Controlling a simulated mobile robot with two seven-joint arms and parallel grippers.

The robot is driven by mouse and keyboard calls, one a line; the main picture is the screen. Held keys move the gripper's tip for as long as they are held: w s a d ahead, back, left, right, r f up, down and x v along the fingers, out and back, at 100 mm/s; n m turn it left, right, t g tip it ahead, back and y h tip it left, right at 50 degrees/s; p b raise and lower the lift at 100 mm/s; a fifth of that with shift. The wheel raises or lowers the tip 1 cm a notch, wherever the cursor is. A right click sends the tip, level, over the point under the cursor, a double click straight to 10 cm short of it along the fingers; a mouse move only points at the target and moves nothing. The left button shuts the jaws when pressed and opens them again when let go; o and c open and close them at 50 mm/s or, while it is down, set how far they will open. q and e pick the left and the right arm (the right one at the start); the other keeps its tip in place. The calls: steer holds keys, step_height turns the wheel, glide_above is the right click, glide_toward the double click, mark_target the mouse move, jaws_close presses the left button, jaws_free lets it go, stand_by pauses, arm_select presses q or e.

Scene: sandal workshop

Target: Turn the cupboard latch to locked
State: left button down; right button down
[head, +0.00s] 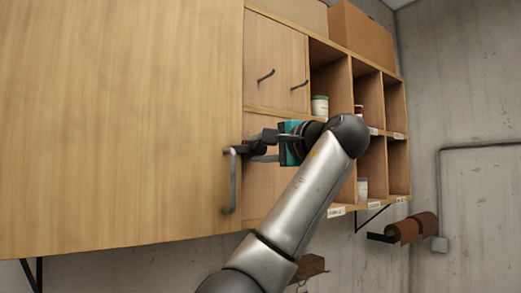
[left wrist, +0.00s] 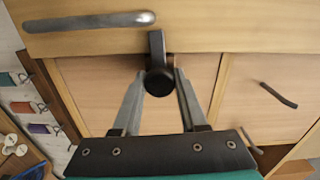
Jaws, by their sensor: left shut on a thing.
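The black cupboard latch shows in the left wrist view (left wrist: 158,81) as a round knob with a short flat bar pointing up in the picture, across the wooden edge strip. In the head view the latch (head: 247,152) is a small dark shape at the edge of the big wooden cupboard door (head: 120,120), partly hidden by my gripper. My left gripper (left wrist: 160,84) is shut on the latch knob, one finger on each side. In the head view the left gripper (head: 262,146) reaches the door edge from the right. My right gripper is not in view.
A grey bar handle (head: 232,182) stands out from the door close beside the gripper. Small doors with dark handles (head: 266,76) and open cubbies holding jars (head: 320,105) lie to the right. A cardboard box (head: 362,38) sits on top.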

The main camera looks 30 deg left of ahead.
arm_select(q)
steer(key=shift+m, duration=0.6)
steer(key=shift+c, duration=2.4)
jaws_free()
steer(key=shift+d, duration=0.1)
steer(key=b+v, duration=0.4)
steer(key=v, duration=1.1)
steer(key=shift+f, duration=0.1)
